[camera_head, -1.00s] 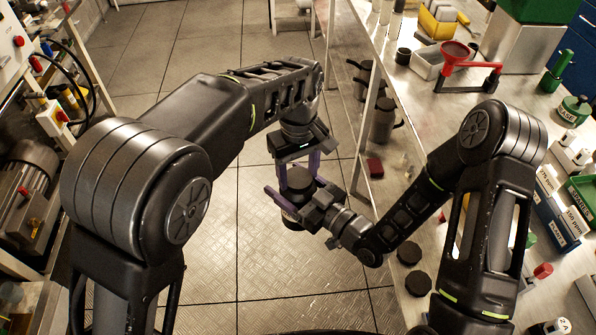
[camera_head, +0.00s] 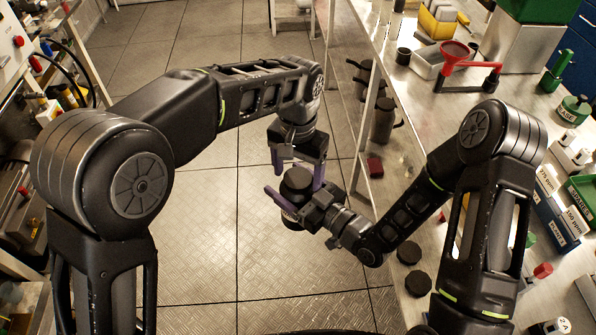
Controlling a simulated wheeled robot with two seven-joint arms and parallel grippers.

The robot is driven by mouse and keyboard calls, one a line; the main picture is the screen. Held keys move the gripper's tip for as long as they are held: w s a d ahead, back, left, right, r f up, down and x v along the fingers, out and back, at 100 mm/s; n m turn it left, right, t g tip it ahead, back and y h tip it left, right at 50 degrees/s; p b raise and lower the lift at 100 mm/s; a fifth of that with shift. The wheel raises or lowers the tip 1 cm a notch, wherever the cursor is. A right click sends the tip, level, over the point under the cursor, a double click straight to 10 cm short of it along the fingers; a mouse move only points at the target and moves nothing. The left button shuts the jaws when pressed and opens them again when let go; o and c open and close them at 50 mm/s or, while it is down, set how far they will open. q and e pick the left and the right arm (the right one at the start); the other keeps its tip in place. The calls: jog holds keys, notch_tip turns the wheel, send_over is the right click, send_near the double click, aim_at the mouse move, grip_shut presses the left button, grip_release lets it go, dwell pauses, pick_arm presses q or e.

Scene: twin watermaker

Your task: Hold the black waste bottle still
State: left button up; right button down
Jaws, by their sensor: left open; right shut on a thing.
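The black waste bottle (camera_head: 296,182) is held in mid-air over the floor, near the middle of the view. Its dark round top shows, and its lower body is partly hidden by my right gripper. My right gripper (camera_head: 291,203) is shut on the bottle from the lower right, its purple fingers at the bottle's sides. My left gripper (camera_head: 298,168) is just above the bottle, pointing down. It is open, its two purple fingertips on either side near the top. I cannot tell whether they touch it.
A long bench (camera_head: 398,120) runs along the right. The floor (camera_head: 200,250) around the bottle is clear.

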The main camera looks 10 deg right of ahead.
pick_arm(q)
jog(key=shift+r, duration=0.1)
jog(key=shift+r, duration=2.15)
jog(key=shift+a, duration=0.1)
jog(key=shift+c, duration=0.3)
jog(key=shift+w+a, duration=0.2)
jog(key=shift+w+d+r, duration=0.1)
jog(key=shift+r, duration=0.1)
jog(key=r, duration=0.1)
jog(key=r+n, duration=0.1)
jog(key=r, duration=0.1)
jog(key=shift+s+d+r+n, duration=0.1)
jog(key=shift+s+d+n, duration=0.2)
jog(key=shift+d, duration=0.1)
jog(key=shift+a+n, duration=0.2)
jog(key=shift+n, duration=0.1)
